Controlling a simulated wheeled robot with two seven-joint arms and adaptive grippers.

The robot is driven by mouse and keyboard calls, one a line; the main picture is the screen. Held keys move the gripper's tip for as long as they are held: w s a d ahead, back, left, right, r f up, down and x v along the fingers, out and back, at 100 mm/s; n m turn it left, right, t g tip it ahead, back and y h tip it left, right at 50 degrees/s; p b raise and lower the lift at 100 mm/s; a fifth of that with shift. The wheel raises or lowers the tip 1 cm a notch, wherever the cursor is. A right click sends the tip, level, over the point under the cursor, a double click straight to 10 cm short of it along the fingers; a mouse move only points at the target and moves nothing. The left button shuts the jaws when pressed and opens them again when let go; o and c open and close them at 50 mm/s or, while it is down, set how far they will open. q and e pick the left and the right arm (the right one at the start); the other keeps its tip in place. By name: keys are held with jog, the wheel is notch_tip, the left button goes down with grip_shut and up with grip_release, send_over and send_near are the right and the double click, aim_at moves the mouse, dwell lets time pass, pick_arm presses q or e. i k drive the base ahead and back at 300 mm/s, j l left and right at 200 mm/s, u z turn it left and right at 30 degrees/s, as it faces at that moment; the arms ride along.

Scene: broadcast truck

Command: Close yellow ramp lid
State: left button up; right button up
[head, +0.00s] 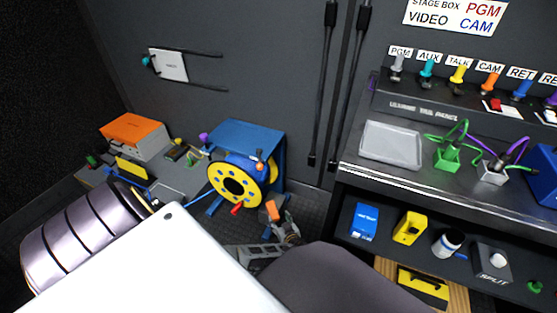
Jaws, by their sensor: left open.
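A yellow panel (132,170), which looks like the ramp lid, stands raised and tilted at the left, in front of the orange-topped case. The ramp body under it is mostly hidden behind my left arm, so its hinge and exact angle cannot be made out. My left gripper (148,194) is at the far end of the banded grey arm, just below and right of the yellow panel. It is small and partly covered, and it is open. I cannot tell whether it touches the panel.
An orange-topped case (134,131) stands behind the panel. A blue-framed cable reel (238,184) is to the right, with a blue cable running left. A shelf unit (350,173) with connectors fills the right side. A black-and-yellow piece (424,287) lies low at the right.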

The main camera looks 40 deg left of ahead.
aim_at(137, 169)
jog(key=u, duration=2.75)
jog(key=i+j, duration=0.05)
